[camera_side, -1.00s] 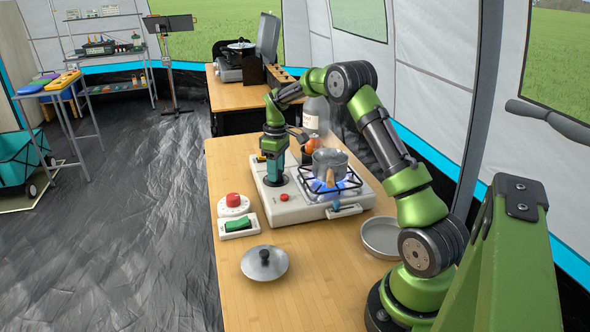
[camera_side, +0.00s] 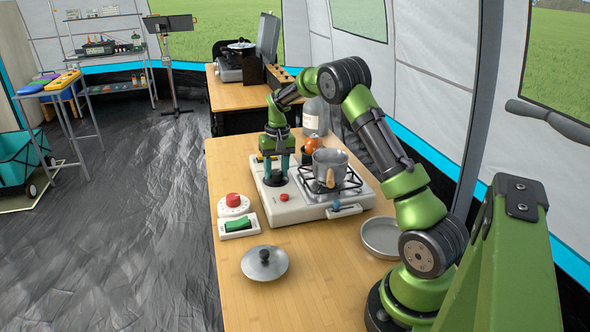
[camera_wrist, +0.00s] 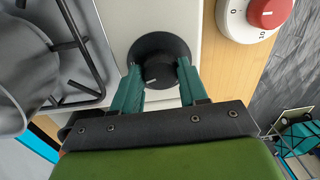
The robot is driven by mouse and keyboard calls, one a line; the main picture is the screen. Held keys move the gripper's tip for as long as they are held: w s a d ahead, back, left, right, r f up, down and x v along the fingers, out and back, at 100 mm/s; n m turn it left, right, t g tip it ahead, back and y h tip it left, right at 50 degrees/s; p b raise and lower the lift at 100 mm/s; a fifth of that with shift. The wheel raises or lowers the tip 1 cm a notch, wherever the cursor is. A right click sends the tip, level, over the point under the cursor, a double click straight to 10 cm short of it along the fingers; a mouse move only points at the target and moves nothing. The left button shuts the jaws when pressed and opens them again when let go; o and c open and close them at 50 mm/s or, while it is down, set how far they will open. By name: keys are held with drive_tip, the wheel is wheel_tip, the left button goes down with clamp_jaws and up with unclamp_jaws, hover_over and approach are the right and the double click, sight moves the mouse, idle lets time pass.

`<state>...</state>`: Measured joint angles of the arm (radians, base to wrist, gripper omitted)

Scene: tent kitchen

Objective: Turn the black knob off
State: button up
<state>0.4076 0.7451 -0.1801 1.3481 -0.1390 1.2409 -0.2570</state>
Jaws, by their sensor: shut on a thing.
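The black knob (camera_side: 277,179) sits on the left part of the white stove (camera_side: 303,209). In the wrist view the knob (camera_wrist: 158,50) shows a round base and a raised grip with a small white mark. My gripper (camera_side: 276,178) points down over it, with a green finger on each side. In the wrist view my gripper (camera_wrist: 158,80) is shut on the knob's raised grip. The metal pot (camera_side: 330,168) stands on the burner grate (camera_side: 348,185). No flame shows under it.
A red dial timer (camera_side: 233,204) and a green rocker switch (camera_side: 238,225) lie left of the stove. A pot lid (camera_side: 264,263) and a shallow metal pan (camera_side: 381,238) lie in front. A bottle (camera_side: 315,117) and an orange item (camera_side: 312,144) stand behind.

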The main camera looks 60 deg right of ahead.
sight(280, 172)
drive_tip(key=shift+r+m, duration=0.1)
drive_tip(key=shift+m, duration=1.2)
drive_tip(key=o, duration=1.1)
drive_tip(key=shift+c, duration=0.2)
wheel_tip(280, 172, up, 17)
drive_tip(key=shift+s+d, duration=0.25)
drive_tip(key=shift+s, duration=0.15)
